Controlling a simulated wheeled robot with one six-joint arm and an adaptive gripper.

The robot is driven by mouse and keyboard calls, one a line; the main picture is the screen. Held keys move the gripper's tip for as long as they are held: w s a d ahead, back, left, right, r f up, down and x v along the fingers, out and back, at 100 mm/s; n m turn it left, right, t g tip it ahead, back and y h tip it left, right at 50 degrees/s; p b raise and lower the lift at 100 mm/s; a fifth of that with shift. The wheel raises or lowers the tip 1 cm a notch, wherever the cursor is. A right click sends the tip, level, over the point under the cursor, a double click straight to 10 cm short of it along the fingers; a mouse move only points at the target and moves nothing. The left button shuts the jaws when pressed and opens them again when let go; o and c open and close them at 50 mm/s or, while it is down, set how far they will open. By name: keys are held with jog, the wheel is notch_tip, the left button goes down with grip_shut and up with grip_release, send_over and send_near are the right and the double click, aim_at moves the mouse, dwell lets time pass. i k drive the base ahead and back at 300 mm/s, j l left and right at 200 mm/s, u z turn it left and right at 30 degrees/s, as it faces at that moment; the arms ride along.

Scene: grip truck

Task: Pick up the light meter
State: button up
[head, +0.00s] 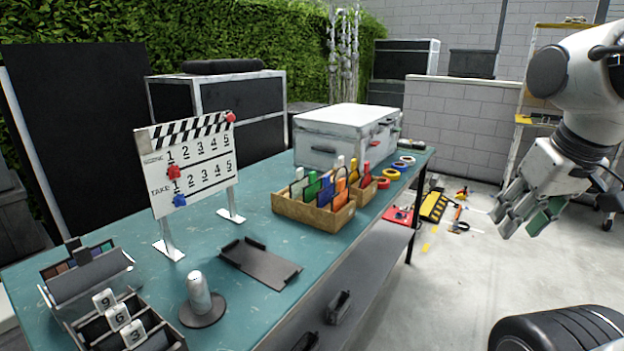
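A small pale upright thing with a rounded top (199,292) stands on a round dark base (203,312) at the near part of the teal table (255,230). It may be the light meter, but I cannot tell for sure. My gripper (522,212) hangs at the right, off the table and far from it, with its fingers pointing down and left. A green patch shows at the fingers; I cannot tell whether it is part of them. The gap between the fingers is not clear.
A clapperboard (190,165) on metal feet and a black tray (260,264) stand close behind the pale thing. Number-block boxes (128,325) are at the left. A wooden box of clips (312,213) and a white case (345,135) stand farther back. A tyre (560,328) lies lower right.

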aim_at(404, 143)
jog(key=i+l+u, duration=0.65)
jog(key=l, duration=0.2)
jog(key=i+l, duration=0.15)
jog(key=l, duration=0.25)
jog(key=i+l+u, duration=0.15)
jog(key=l, duration=0.3)
jog(key=i+l, duration=0.15)
jog(key=l, duration=0.3)
jog(key=i+l+u, duration=0.15)
jog(key=l, duration=0.25)
jog(key=i+l, duration=0.1)
jog(key=l, duration=0.35)
jog(key=i+l+u, duration=0.1)
jog(key=l, duration=0.35)
jog(key=i+l, duration=0.1)
jog(key=l, duration=0.3)
jog(key=i+l, duration=0.15)
jog(key=l, duration=0.25)
jog(key=i+l, duration=0.1)
jog(key=l, duration=0.3)
jog(key=i+l, duration=0.1)
jog(key=l, duration=0.3)
